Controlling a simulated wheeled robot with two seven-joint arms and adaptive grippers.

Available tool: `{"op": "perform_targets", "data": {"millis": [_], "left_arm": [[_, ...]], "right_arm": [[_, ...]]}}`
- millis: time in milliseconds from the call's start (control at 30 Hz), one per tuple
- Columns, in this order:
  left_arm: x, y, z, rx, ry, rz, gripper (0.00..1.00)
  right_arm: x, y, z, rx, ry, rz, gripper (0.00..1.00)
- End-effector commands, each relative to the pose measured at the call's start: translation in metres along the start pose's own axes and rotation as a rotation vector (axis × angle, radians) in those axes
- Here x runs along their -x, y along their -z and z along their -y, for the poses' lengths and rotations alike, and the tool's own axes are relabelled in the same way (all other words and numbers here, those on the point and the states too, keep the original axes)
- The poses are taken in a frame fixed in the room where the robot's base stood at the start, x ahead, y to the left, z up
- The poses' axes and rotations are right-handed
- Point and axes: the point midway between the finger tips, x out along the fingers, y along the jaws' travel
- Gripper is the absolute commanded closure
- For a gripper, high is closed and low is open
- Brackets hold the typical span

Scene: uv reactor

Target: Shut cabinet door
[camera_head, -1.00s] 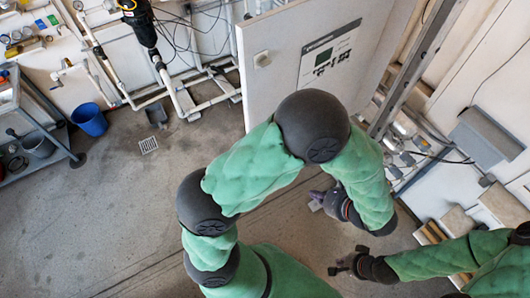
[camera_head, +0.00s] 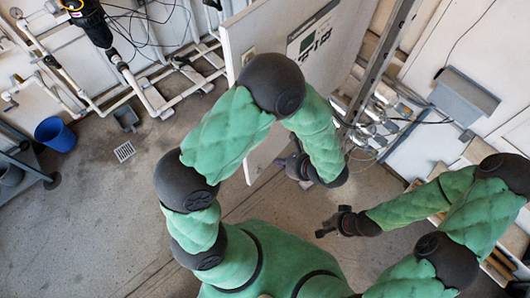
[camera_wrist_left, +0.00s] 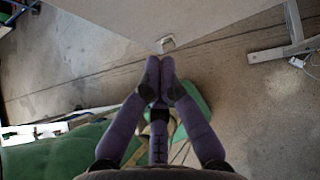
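A metal upright (camera_head: 384,60) and the cabinet's pipes and fittings (camera_head: 375,125) are right of the door. A grey box (camera_head: 463,97) is on the right wall. A blue bucket (camera_head: 55,134) stands at left.

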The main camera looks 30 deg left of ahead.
Motion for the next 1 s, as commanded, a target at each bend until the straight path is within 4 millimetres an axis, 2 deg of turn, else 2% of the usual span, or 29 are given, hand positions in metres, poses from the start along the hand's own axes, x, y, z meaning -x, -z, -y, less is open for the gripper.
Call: {"op": "perform_targets", "data": {"millis": [33,200,400,633,1000], "left_arm": [[-0.011,0.000,-0.002,-0.002,-0.006,-0.001,1.00],[-0.039,-0.003,-0.001,0.001,-0.005,-0.001,1.00],[-0.054,-0.021,-0.001,0.000,-0.002,-0.001,1.00],[-0.062,-0.028,0.000,-0.001,0.000,-0.001,1.00],[-0.063,-0.028,0.000,-0.001,0.001,-0.001,1.00]], "right_arm": [[0.001,0.000,0.001,0.000,0.000,0.000,1.00],[0.004,0.000,0.002,0.000,0.000,0.000,1.00],[0.012,-0.001,0.004,0.000,0.000,0.000,1.00],[0.014,-0.001,0.005,0.000,0.000,0.000,1.00],[0.013,-0.001,0.005,0.000,0.000,0.000,1.00]]}}
